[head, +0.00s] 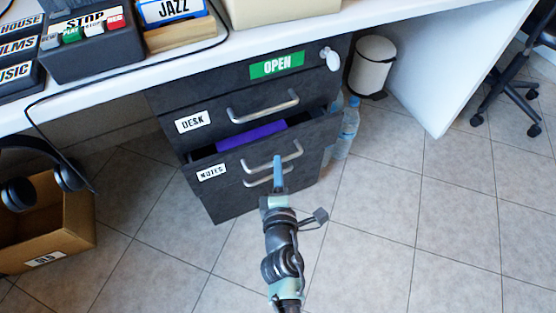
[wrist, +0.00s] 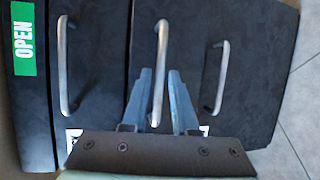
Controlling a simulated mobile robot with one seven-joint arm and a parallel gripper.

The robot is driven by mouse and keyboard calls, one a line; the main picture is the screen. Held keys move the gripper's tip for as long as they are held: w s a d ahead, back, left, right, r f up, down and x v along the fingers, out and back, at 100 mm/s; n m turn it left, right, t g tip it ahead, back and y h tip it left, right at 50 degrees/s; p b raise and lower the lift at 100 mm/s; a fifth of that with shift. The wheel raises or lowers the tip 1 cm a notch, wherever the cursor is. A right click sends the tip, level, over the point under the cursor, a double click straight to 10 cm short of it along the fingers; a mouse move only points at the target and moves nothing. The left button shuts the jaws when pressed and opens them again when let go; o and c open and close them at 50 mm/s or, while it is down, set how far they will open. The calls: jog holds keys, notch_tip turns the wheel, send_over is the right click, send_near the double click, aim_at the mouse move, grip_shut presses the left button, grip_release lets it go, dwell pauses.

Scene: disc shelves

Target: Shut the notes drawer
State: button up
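The notes drawer (head: 232,178) is the dark drawer with the "NOTES" label in the cabinet under the desk. It stands partly pulled out, and a purple thing (head: 252,135) shows inside it. Its silver bar handle (head: 297,150) also shows in the wrist view (wrist: 160,50). My gripper (head: 278,160) is in front of this drawer, close to the handle. In the wrist view my gripper (wrist: 161,75) is open, with one finger on each side of the handle and gaps between. I cannot tell how far the fingertips are from the drawer front.
The desk drawer (head: 220,138) above looks shut, and another handle (wrist: 217,78) sits below. Water bottles (head: 348,130) and a white bin (head: 372,65) stand right of the cabinet. A cardboard box (head: 60,235) with headphones is at left.

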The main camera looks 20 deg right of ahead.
jog(key=shift+x, duration=1.6)
grip_shut()
